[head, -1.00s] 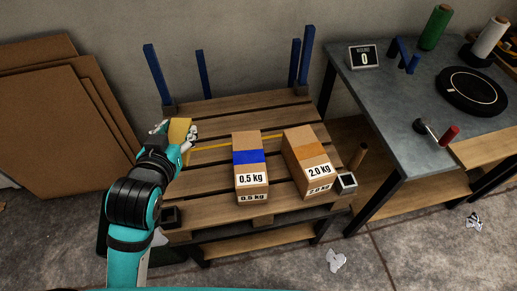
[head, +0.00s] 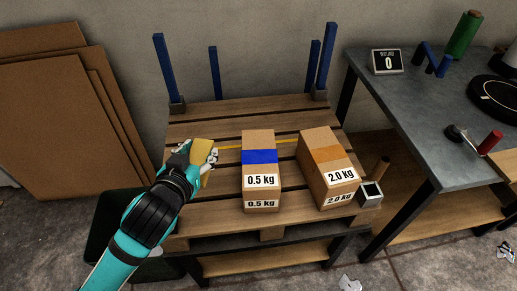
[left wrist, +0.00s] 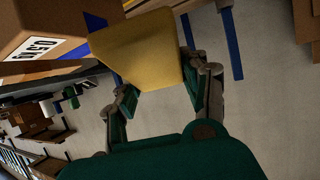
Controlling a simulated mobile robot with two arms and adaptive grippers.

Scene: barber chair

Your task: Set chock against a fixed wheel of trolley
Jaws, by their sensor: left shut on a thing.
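My left gripper (head: 198,158) is shut on a yellow block (head: 203,151), over the left part of a slatted wooden pallet top (head: 215,130). In the left wrist view the yellow block (left wrist: 140,48) sits between the two fingers and looks wedge-like or tapered. I cannot tell whether it touches the slats. No trolley or wheel can be made out. My right gripper is not in view.
Blue posts (head: 326,60) rise at the back. A grey workbench (head: 415,110) is at right, cardboard sheets (head: 50,120) at left.

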